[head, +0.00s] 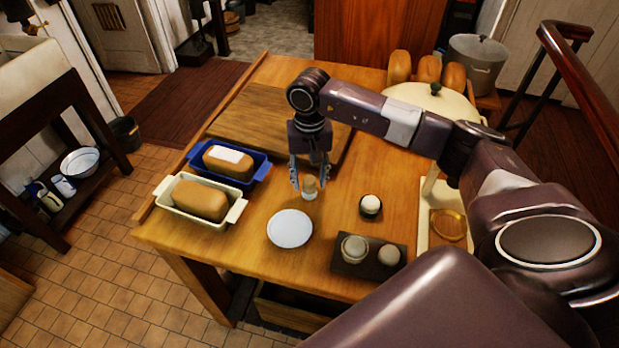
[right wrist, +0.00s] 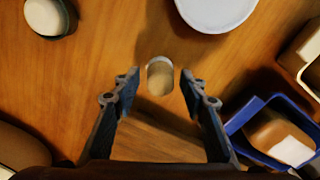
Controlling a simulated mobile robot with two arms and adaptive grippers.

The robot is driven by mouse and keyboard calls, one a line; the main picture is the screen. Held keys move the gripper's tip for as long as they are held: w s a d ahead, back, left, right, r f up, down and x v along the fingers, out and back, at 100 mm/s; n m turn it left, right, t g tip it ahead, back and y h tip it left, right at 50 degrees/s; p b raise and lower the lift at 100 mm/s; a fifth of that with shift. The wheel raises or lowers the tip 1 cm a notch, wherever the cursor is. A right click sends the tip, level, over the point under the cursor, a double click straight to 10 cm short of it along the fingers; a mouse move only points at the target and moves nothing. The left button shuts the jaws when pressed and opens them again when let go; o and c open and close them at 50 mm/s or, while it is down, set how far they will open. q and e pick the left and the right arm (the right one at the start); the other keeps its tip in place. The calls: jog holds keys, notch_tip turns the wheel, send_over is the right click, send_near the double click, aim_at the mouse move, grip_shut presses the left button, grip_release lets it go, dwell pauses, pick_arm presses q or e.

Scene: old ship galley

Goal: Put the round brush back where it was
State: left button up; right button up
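A small upright piece with a tan top and a pale lower end, which looks like the round brush (head: 310,189), stands on the wooden table (head: 262,262). In the right wrist view the brush (right wrist: 160,78) shows between the fingertips, with a gap on each side. My right gripper (head: 310,176) points down at it and is open, its fingers apart (right wrist: 160,84). I cannot tell exactly how far down the fingers reach around it. My left gripper is not in view.
A white plate (head: 290,228) lies close by, and a dark round piece with a white top (head: 371,204) stands to the right. A dark holder (head: 352,268) carries two round pieces. A blue loaf dish (head: 258,171), a cream loaf dish (head: 190,221) and a cutting board (head: 246,128) are near.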

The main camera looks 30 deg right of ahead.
aim_at(309, 178)
notch_tip(309, 178, up, 12)
jog(key=b, duration=0.3)
jog(key=shift+b, duration=0.3)
